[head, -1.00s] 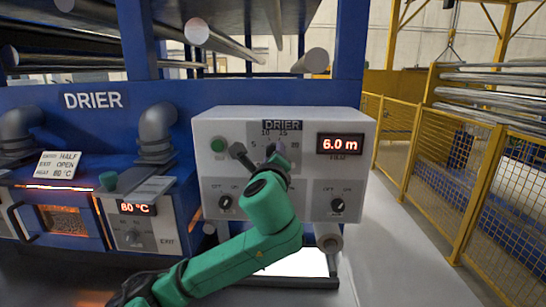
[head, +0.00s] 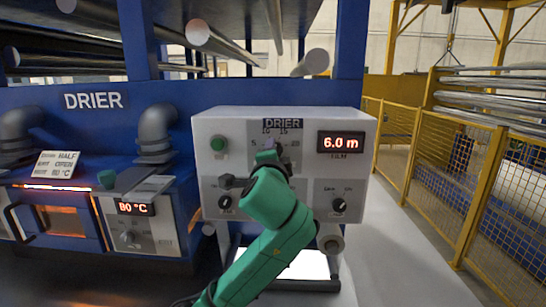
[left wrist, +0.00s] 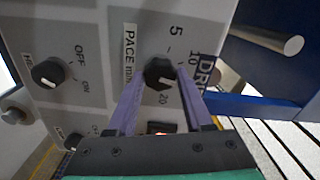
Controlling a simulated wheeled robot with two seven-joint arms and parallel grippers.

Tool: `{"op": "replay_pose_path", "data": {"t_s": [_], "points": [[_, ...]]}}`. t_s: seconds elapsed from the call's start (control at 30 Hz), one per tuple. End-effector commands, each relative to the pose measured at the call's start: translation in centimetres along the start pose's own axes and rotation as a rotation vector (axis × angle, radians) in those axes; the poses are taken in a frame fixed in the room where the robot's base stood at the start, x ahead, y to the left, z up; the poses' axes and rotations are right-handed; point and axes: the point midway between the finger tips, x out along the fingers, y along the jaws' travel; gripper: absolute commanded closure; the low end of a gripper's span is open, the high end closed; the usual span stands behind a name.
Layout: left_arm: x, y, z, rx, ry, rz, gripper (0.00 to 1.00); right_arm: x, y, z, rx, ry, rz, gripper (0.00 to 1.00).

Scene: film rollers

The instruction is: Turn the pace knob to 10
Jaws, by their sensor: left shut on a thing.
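The pace knob (left wrist: 160,73) is black and sits on the grey drier panel (left wrist: 105,52), beside a "PACE" label. In the left wrist view its scale shows 5, 10 and 20 around it. Which number its pointer faces is too small to tell. My left gripper (left wrist: 158,92) is shut on the knob, one purple finger on each side. In the head view my green left arm reaches up to the panel, and the left gripper (head: 272,156) hides the knob below the 10 and 15 marks. My right gripper is not in view.
A red display (head: 340,143) reads 6.0 m. A green button (head: 218,144) is at the panel's upper left. Black switches sit lower left (head: 226,202) and lower right (head: 339,206). Rollers (head: 314,62) stick out above. A yellow fence (head: 430,150) stands at right.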

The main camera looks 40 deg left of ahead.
Motion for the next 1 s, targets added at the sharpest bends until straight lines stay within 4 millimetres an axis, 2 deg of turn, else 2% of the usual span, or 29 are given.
{"op": "replay_pose_path", "data": {"t_s": [0.5, 0.7, 1.0], "points": [[0.0, 0.0, 0.0, -0.459, 0.002, -0.001, 1.00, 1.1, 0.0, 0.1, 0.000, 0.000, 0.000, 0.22], [0.0, 0.0, -0.1, -0.575, 0.003, -0.002, 1.00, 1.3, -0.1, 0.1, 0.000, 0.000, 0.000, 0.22], [0.0, -0.2, 0.0, -0.653, 0.003, -0.004, 1.00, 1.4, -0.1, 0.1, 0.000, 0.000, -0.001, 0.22]]}}
